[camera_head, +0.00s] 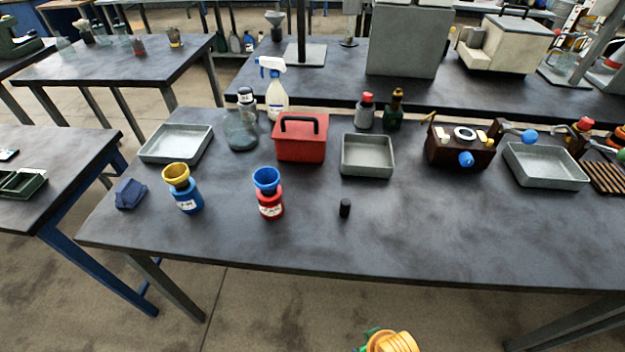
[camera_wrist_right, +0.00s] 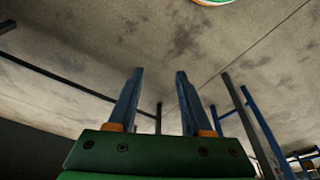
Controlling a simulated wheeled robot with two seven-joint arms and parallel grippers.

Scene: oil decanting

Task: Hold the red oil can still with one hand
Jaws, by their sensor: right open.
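The red oil can (camera_head: 270,207) stands upright on the dark table in the head view, with a blue funnel (camera_head: 266,180) in its top. A blue oil can (camera_head: 188,199) with a yellow funnel (camera_head: 177,176) stands to its left. A small black cap (camera_head: 345,207) stands on the table to the right of the red can. My right gripper (camera_wrist_right: 158,73) shows in its wrist view with two fingers apart and nothing between them; it points at the floor. No gripper touches the red can. My left gripper is not in view.
Behind the cans are a grey tray (camera_head: 176,144), a red toolbox (camera_head: 301,138), a second grey tray (camera_head: 367,156) and a spray bottle (camera_head: 277,98). A blue cloth (camera_head: 131,194) lies at the left. The table front around the cap is mostly clear.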

